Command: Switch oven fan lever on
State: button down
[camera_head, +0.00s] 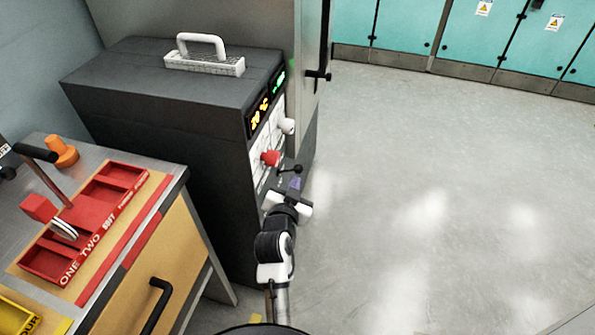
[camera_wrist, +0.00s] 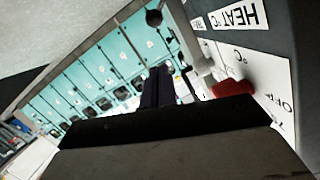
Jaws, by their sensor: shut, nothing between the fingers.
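The oven (camera_head: 190,110) is a dark grey box with a white control panel on its right-hand face. A small black lever with a ball end (camera_head: 296,169) sticks out low on this panel, below a red knob (camera_head: 270,158). My gripper (camera_head: 295,183) is shut and empty just below the lever, close to the panel; I cannot tell if it touches the lever. In the wrist view, my shut dark fingers (camera_wrist: 155,88) point away from the camera, with the red knob (camera_wrist: 232,88) to their right. A black ball (camera_wrist: 154,17) shows above them.
A white knob (camera_head: 287,126) and lit displays (camera_head: 259,114) sit higher on the oven. A white-handled item (camera_head: 204,66) rests on top. A workbench with a red tray (camera_head: 50,262) stands at the left. Floor (camera_head: 420,190) to the right is clear, up to teal cabinets (camera_head: 410,28).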

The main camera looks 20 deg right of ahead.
aim_at(298, 173)
jog(key=x, duration=0.2)
jog(key=f+x, duration=0.1)
jog(key=x, duration=0.2)
jog(key=f+p+x, duration=0.1)
jog(key=x, duration=0.2)
jog(key=shift+w+a, duration=0.15)
jog(key=shift+a, duration=0.15)
jog(key=shift+w+f, duration=0.25)
jog(key=shift+f, duration=0.1)
jog(key=shift+d, duration=0.1)
jog(key=shift+s+f+m, duration=0.15)
jog(key=shift+f+m, duration=0.05)
jog(key=shift+m, duration=0.1)
